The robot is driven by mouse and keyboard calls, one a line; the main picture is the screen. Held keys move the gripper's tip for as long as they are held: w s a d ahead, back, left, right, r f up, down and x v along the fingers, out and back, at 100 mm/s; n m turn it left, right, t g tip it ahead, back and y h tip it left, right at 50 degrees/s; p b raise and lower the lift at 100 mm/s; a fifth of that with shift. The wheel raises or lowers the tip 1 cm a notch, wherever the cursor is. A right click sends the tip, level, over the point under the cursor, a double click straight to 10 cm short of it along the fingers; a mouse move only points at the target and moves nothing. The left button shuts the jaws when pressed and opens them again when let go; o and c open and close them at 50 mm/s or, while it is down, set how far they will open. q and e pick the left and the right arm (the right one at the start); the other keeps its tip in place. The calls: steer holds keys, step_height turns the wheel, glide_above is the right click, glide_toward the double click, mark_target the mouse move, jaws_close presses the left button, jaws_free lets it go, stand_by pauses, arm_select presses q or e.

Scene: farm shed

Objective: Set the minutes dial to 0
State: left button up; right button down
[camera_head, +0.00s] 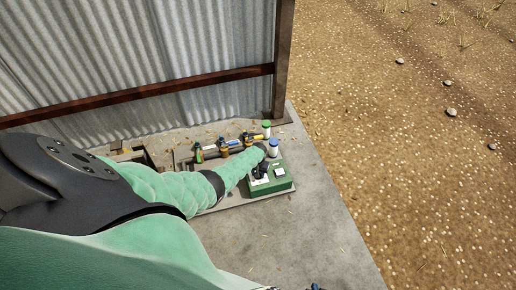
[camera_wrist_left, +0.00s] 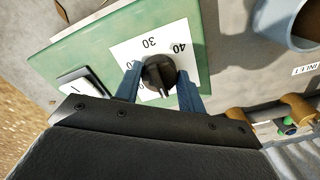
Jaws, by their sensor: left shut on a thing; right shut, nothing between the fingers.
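The minutes dial is a black knob (camera_wrist_left: 158,73) on a white scale plate (camera_wrist_left: 125,52) in the left wrist view. A white line on the knob points down the picture, towards my gripper. My left gripper (camera_wrist_left: 159,78) is shut on the knob, one blue finger on each side. In the head view the dial's green box (camera_head: 270,187) stands at the end of my left arm. My right gripper (camera_head: 293,288) barely shows at the bottom edge, shut and empty.
A white rocker switch (camera_wrist_left: 78,86) sits beside the dial on the box. Pipes with valves (camera_head: 223,148) run behind it, with a blue-topped container (camera_head: 273,147) and a green-topped one (camera_head: 266,128). A corrugated wall (camera_head: 150,50) stands behind. Concrete (camera_head: 320,210) on the right is clear.

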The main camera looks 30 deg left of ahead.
stand_by(0.3)
arm_select(q)
steer(key=o, duration=1)
steer(key=shift+r, duration=0.15)
arm_select(e)
steer(key=shift+r, duration=0.1)
arm_select(q)
steer(key=shift+r, duration=0.3)
step_height(320, 180, up, 2)
steer(key=shift+r+p, duration=0.2)
steer(key=shift+p, duration=0.7)
step_height(320, 180, up, 3)
steer(key=shift+r+p, duration=0.2)
steer(key=shift+p, duration=0.3)
steer(key=shift+r, duration=0.55)
arm_select(e)
step_height(320, 180, up, 9)
steer(key=w+g, duration=0.1)
steer(key=shift+a, duration=0.1)
